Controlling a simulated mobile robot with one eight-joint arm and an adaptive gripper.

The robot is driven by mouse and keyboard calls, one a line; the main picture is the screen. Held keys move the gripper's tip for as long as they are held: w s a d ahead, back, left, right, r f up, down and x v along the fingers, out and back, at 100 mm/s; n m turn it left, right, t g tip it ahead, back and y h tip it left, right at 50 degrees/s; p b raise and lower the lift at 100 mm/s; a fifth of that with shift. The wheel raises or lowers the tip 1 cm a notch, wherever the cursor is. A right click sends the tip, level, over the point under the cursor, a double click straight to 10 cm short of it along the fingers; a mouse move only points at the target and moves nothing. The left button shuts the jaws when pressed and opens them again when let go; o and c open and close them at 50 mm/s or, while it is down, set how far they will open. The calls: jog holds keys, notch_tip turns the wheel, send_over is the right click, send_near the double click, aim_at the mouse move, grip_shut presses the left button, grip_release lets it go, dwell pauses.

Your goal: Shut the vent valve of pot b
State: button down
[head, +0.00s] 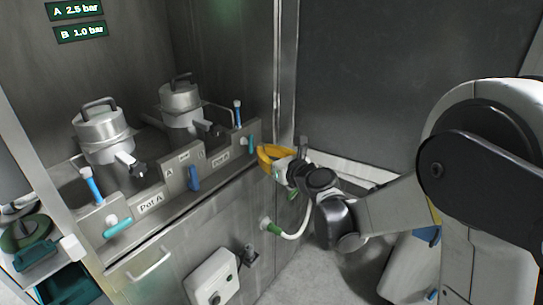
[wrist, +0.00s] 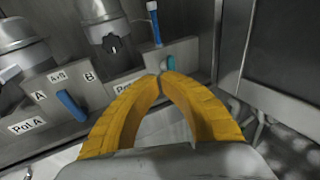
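Pot b (head: 181,104) is the right-hand metal pot, with a lidded top and a black-ended fitting; it also shows in the wrist view (wrist: 106,40). On the panel by the Pot B label (head: 220,158) is a teal handle (head: 250,142), standing upright; it also shows in the wrist view (wrist: 171,63). A blue-handled lever (head: 237,113) stands upright behind it. I cannot tell from labels which of these is the vent valve. My yellow gripper (head: 260,153) is beside the teal handle; its tips nearly meet in the wrist view (wrist: 162,77), just below the handle, with nothing visible between them.
Pot A (head: 101,134) stands left, with its blue lever (head: 91,185) upright and teal handle (head: 118,228) nearly level. A blue selector lever (head: 193,178) sits mid-panel. Displays read A 2.5 bar and B 1.0 bar (head: 81,33). The cabinet side wall (head: 287,70) is close right.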

aim_at(250, 137)
jog(key=b+x, duration=0.1)
jog(key=x, duration=0.8)
jog(key=shift+w+a, duration=0.15)
jog(key=shift+a, duration=0.05)
jog(key=shift+w+d, duration=0.1)
jog(key=shift+w+d, duration=0.65)
jog(key=shift+w, duration=0.15)
jog(key=shift+b, duration=0.45)
dwell(2.2)
jog(key=shift+s+a, duration=0.1)
jog(key=shift+s, duration=0.05)
jog(key=shift+s+a, duration=0.7)
jog(key=shift+s, duration=0.15)
